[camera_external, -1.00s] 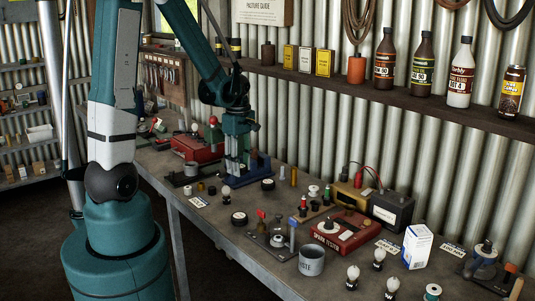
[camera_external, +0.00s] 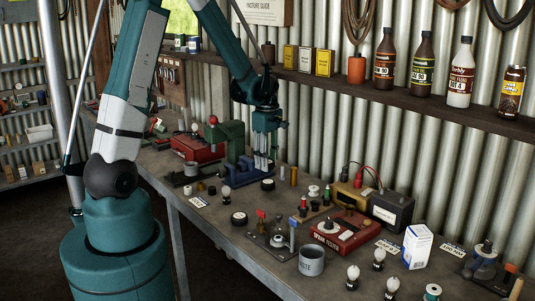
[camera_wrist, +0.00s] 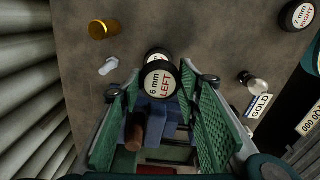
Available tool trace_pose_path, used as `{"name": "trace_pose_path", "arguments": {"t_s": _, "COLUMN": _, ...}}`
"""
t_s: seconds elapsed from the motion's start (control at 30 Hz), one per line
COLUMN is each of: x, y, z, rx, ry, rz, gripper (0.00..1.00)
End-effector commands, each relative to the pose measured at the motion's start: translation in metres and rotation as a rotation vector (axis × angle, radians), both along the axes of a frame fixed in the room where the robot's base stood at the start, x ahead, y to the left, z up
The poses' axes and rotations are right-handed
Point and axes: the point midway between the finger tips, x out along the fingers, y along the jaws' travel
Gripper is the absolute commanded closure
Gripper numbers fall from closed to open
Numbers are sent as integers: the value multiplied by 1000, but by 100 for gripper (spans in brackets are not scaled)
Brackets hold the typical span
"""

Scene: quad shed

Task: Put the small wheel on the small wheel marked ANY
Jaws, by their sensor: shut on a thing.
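My gripper (camera_wrist: 150,92) is shut on a small black wheel with a white face reading "6 mm LEFT" (camera_wrist: 161,84) in the wrist view. Another small black wheel (camera_wrist: 158,56) shows just beyond it, its face mostly hidden, so I cannot read its mark. In the external view my gripper (camera_external: 263,162) is above the bench beside the blue vise, and a black wheel (camera_external: 268,184) lies on the bench just below. A further wheel reads "7 mm RIGHT" (camera_wrist: 298,15) at the wrist view's top right. I can read no "ANY" mark.
The blue vise (camera_external: 240,178) and a green press with a red knob (camera_external: 230,137) stand close by. A brass cylinder (camera_external: 293,176), a bulb (camera_external: 226,193) and a red tester box (camera_external: 345,232) are around. The corrugated wall is behind the bench.

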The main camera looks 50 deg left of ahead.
Motion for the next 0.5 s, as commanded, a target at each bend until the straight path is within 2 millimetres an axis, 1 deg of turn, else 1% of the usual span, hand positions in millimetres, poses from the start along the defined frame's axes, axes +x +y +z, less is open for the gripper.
{"name": "trace_pose_path", "arguments": {"t_s": 0.1, "x": 0, "y": 0, "z": -10, "rx": 0, "ry": 0, "rz": 0, "gripper": 79}}
{"name": "trace_pose_path", "arguments": {"t_s": 0.2, "x": 0, "y": 0, "z": -14, "rx": 0, "ry": 0, "rz": 0, "gripper": 79}}
{"name": "trace_pose_path", "arguments": {"t_s": 0.5, "x": 0, "y": 0, "z": -16, "rx": 0, "ry": 0, "rz": 0, "gripper": 79}}
